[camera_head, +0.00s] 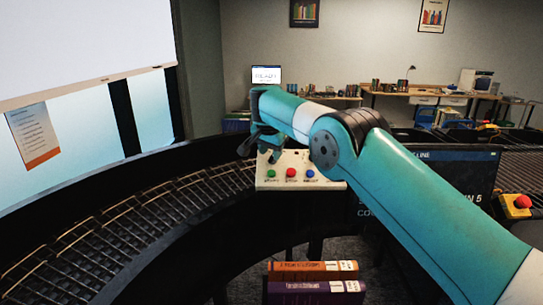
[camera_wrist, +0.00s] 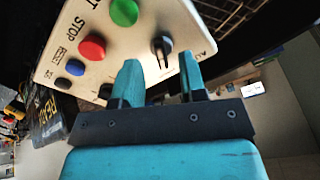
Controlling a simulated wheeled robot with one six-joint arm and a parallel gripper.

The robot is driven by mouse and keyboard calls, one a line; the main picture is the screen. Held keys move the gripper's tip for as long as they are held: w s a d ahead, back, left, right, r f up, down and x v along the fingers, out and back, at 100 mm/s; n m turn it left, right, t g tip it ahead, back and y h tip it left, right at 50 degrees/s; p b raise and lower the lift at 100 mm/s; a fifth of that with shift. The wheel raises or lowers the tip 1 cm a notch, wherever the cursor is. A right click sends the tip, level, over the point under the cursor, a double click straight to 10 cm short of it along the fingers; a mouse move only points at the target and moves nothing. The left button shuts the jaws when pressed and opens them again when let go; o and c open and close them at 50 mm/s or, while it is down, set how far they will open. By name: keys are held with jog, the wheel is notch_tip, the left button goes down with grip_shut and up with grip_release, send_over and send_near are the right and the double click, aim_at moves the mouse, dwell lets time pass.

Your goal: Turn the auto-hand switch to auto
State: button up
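The pale control panel (camera_head: 300,184) stands beside the curved roller track in the head view. In the wrist view the panel (camera_wrist: 125,45) fills the upper left. The auto-hand switch (camera_wrist: 163,46) is a small black knob with a light pointer, beside lettering that begins "AU"; the rest is cut off. My gripper (camera_wrist: 160,59) is open and empty, its two teal fingers apart at the panel. The knob shows between and just beyond the fingertips; I cannot tell whether they touch it. In the head view my gripper (camera_head: 256,143) is at the panel's upper left, and the switch is hidden.
Green (camera_wrist: 124,12), red (camera_wrist: 92,46) and blue (camera_wrist: 75,67) buttons sit on the panel near the switch. Another black knob (camera_wrist: 105,91) is partly behind a finger. The roller track (camera_head: 130,225) curves left. Books (camera_head: 312,272) lie below. A yellow box with a red button (camera_head: 517,205) is at right.

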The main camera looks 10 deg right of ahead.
aim_at(272, 159)
jog(key=shift+p+x, duration=0.45)
jog(key=shift+x, duration=0.9)
grip_shut()
jog(key=shift+n, duration=0.4)
jog(key=n, duration=0.5)
jog(key=shift+s+d+n+p, duration=0.1)
jog(key=shift+d+n+p, duration=0.1)
jog(key=shift+n+p, duration=0.15)
jog(key=n+y+p, duration=0.1)
jog(key=n, duration=0.4)
jog(key=shift+d+n, duration=0.15)
jog(key=shift+n, duration=0.1)
